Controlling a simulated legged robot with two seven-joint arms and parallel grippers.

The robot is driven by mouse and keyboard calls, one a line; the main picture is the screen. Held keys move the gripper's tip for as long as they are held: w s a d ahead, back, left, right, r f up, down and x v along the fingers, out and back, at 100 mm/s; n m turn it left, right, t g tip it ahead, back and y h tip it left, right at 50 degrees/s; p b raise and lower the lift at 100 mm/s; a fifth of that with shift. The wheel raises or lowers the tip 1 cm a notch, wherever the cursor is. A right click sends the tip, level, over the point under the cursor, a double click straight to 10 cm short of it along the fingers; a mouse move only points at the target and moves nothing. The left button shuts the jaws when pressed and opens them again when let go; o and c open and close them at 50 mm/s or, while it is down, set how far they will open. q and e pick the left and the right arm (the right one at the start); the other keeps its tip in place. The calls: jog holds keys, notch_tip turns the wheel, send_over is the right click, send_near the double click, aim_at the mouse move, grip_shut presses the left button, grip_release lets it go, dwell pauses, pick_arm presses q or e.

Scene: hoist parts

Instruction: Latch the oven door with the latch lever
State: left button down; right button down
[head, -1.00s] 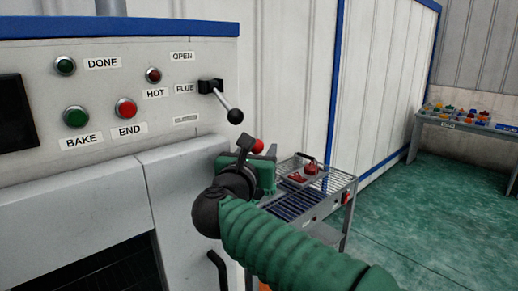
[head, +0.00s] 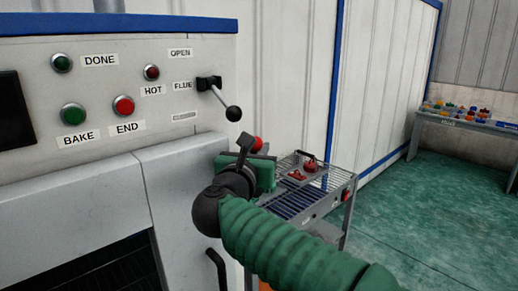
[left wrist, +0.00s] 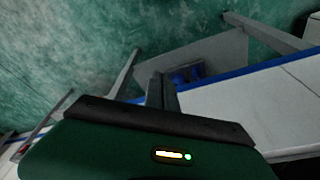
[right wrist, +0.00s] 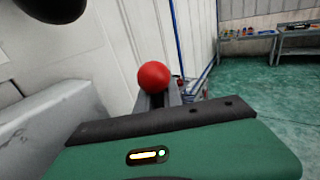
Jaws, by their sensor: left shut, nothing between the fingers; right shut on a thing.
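The oven door (head: 185,195) is pale grey with a dark window and a black handle (head: 217,268); it is cut off at the bottom of the head view. A red ball knob (head: 257,143), apparently the latch lever's end, shows at the door's right side. My right gripper (head: 248,150) is there, shut. In the right wrist view the red ball (right wrist: 154,77) sits at the tips of the right gripper's fingers (right wrist: 158,98); the rest of the lever is hidden. My left gripper (left wrist: 162,90) is shut and empty in the left wrist view, outside the head view.
A flue lever (head: 224,100) with a black ball sticks out from the control panel above my right gripper. A wire-topped cart (head: 315,190) with red parts stands behind it. A table with coloured parts (head: 465,118) is far right. Green floor is open at the right.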

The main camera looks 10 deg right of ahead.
jog(key=shift+s+r, duration=0.15)
jog(key=shift+r, duration=0.55)
jog(key=s+a+n+t+b, duration=0.1)
jog(key=b, duration=0.4)
jog(key=a+f+n+t+h+b, duration=0.1)
jog(key=t+b, duration=0.1)
jog(key=b, duration=0.3)
jog(key=shift+s+a, duration=0.15)
jog(key=shift+s, duration=0.2)
jog(key=shift+s+a+r+n+b, duration=0.1)
jog(key=shift+a+r+n+b, duration=0.1)
jog(key=shift+n+b, duration=0.15)
jog(key=shift+r+t, duration=0.3)
jog(key=shift+t, duration=0.1)
jog(key=c, duration=1.4)
grip_release()
jog(key=shift+a, duration=0.1)
jog(key=shift+o, duration=1)
jog(key=shift+s, duration=0.3)
jog(key=shift+w+f, duration=0.1)
jog(key=shift+f, duration=0.1)
